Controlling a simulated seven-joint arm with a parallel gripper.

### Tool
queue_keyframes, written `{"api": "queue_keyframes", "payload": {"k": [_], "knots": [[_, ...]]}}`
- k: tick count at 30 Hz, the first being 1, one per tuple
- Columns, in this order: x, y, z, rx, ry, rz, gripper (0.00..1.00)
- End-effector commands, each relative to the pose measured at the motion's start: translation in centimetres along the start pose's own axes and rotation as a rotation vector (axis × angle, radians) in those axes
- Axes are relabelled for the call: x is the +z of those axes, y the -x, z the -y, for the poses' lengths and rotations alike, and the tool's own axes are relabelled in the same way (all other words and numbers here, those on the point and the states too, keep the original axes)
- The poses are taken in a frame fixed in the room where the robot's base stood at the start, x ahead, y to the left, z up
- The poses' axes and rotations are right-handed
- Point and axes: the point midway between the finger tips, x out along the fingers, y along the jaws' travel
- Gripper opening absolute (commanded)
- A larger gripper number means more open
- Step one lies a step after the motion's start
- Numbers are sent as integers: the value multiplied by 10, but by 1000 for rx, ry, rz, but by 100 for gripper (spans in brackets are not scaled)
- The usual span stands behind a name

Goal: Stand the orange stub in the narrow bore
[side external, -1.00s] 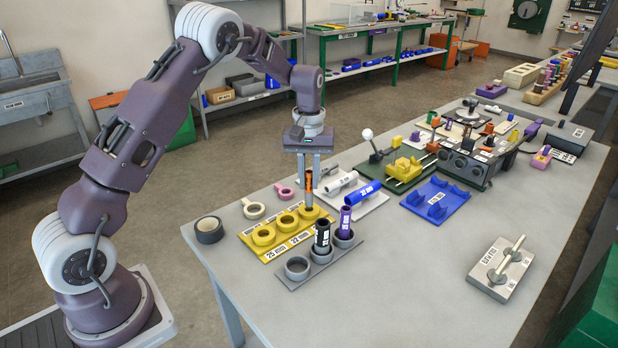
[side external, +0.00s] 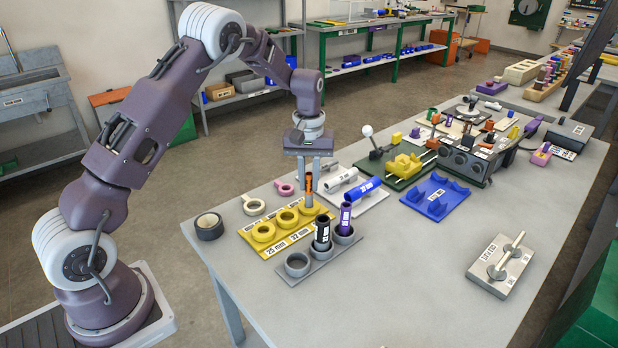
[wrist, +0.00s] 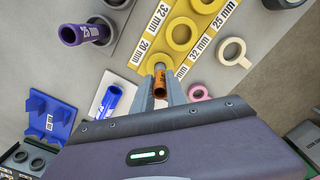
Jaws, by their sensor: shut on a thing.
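My gripper (side external: 309,190) points straight down and is shut on the orange stub (side external: 309,182), which is upright between the fingers. The stub is over the end ring of the yellow plate (side external: 273,248), the ring farthest right in the side view. In the wrist view the orange stub (wrist: 160,86) shows its open upper end, and that end ring (wrist: 146,65) lies just beyond it, beside a "20 mm" label. The fingers hide the stub's lower end, so I cannot tell whether it is inside the bore. The other two yellow rings (side external: 263,232) look empty.
A grey holder (side external: 297,264) in front has one empty cup, a black stub (side external: 322,234) and a purple stub (side external: 345,217). Close right lie white and blue pipes (side external: 362,188). The front right table is mostly clear.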

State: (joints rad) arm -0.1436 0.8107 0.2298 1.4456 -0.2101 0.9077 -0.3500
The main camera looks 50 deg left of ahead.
Motion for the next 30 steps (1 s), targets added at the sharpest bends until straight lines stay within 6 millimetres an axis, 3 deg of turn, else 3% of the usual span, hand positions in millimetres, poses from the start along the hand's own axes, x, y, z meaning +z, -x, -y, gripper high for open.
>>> {"api": "queue_keyframes", "payload": {"k": [19, 20, 24, 30], "knots": [[0, -13, 0, 0, 0, 1, 0], [0, -13, 0, 0, 0, 0, 19], [0, -13, 0, 0, 0, 0, 42], [0, -13, 0, 0, 0, 0, 42]]}}
